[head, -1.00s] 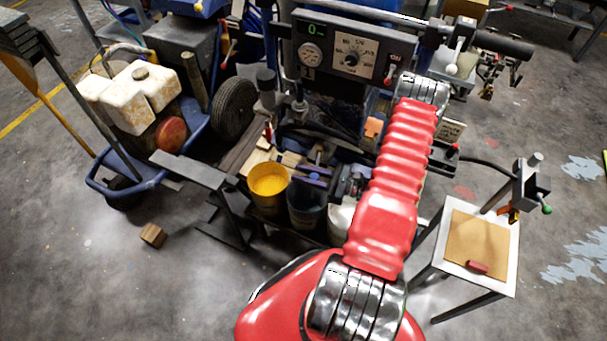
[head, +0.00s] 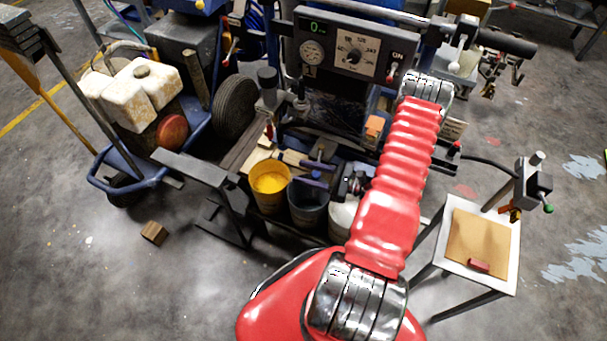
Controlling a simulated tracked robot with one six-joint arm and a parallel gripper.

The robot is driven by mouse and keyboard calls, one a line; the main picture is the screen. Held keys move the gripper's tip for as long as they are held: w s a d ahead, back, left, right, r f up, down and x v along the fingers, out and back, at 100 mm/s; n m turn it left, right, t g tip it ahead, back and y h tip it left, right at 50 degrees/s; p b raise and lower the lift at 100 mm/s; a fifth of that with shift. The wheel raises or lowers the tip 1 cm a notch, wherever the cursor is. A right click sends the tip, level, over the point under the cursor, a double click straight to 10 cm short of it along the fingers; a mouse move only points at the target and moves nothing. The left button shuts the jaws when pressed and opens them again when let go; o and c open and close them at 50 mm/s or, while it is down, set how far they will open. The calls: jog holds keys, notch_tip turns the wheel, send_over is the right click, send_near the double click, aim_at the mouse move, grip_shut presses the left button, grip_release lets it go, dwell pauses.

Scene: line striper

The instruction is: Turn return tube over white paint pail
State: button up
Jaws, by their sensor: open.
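A yellow paint pail (head: 269,190) stands at the left of a row under the machine. A dark pail (head: 308,205) stands beside it. The white pail (head: 342,217) is at the right, partly hidden by my red arm. A dark blue-purple tube piece (head: 311,182), which looks like the return tube, lies above the dark pail, left of the white one. My gripper (head: 347,184) shows only in part, as dark metal beside my arm, just right of the tube piece and above the white pail. It is open; I cannot tell whether it touches the tube.
The control panel (head: 350,48) with gauge and dial stands behind. A dark steel bracket (head: 205,180) is at left. A small side table (head: 480,240) with a red block (head: 479,265) stands at right. A wooden block (head: 154,233) lies on otherwise open floor at left.

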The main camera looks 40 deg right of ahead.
jog(key=v, duration=1.3)
jog(key=shift+s+d, duration=0.2)
jog(key=shift+c, duration=0.3)
